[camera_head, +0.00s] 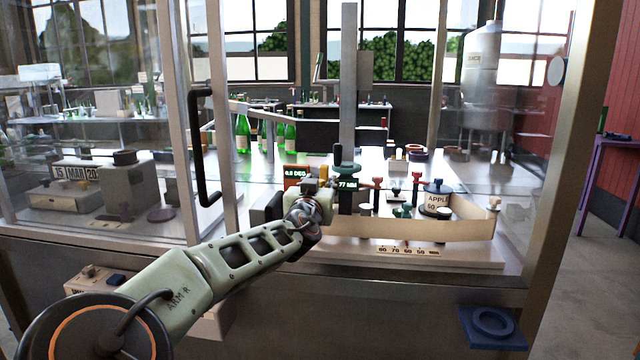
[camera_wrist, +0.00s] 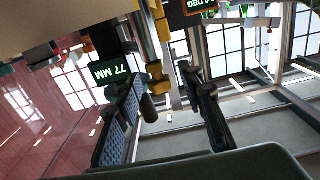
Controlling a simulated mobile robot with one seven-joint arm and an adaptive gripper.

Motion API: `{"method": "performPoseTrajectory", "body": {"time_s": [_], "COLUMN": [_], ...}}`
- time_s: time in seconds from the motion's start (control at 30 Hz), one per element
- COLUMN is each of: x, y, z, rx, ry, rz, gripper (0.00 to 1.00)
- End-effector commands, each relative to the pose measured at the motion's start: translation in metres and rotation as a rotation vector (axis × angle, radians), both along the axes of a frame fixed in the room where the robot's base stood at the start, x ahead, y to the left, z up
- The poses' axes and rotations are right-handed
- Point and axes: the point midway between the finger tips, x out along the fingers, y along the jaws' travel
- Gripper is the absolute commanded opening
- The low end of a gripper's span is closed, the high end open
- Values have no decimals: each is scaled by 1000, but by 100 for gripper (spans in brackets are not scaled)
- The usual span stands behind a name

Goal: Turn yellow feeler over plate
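The yellow feeler (camera_wrist: 159,72) shows in the wrist view as a short yellow piece with rounded ends. In the head view my arm's end reaches into the machine, and my wrist hides the fingers and the feeler. I cannot make out the plate for certain in either view.
A tan strip (camera_head: 400,238) and several coloured knobs lie to the right. Clear panels and a black door handle (camera_head: 202,150) stand left. Green bottles (camera_head: 243,134) stand behind.

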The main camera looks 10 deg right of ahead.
Motion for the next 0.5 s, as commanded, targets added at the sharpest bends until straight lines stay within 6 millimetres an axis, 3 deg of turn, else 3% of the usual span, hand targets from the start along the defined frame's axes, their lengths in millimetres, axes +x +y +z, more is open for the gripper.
{"method": "performPoseTrajectory", "body": {"time_s": [0.3, 0.5], "x": [2, 1], "y": [0, 0], "z": [0, 0], "rx": [0, 0], "ry": [0, 0], "rz": [0, 0], "gripper": [35, 12]}}
